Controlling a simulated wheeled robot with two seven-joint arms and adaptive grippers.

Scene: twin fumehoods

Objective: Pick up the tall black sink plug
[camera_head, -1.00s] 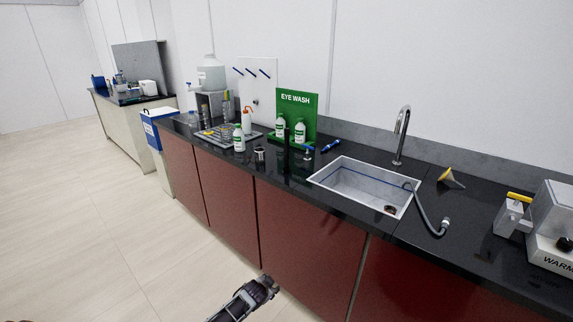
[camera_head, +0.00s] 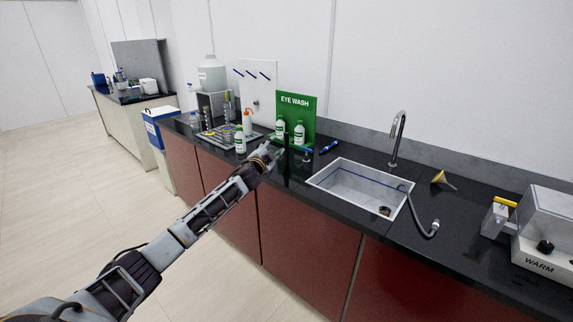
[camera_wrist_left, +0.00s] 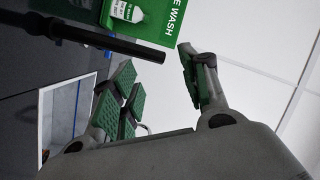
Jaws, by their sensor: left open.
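The tall black sink plug (camera_wrist_left: 110,41) shows in the left wrist view as a long dark rod with a wider collar near its left end. That view is turned on its side, so the plug stands upright in front of the green eye wash board. My left gripper (camera_head: 270,154) reaches over the counter's front edge, close to the plug. In the left wrist view the fingers of the gripper (camera_wrist_left: 155,84) are apart, with nothing between their pads. The plug is just beyond them. In the head view it is hard to pick out against the dark counter. My right gripper is not in view.
The eye wash board (camera_head: 297,108) holds white bottles behind my gripper. A green-labelled bottle (camera_head: 240,140) and a grey tray (camera_head: 208,137) stand to the left. The sink (camera_head: 352,190) with its tap (camera_head: 397,138) is to the right. A blue item (camera_head: 329,147) lies behind.

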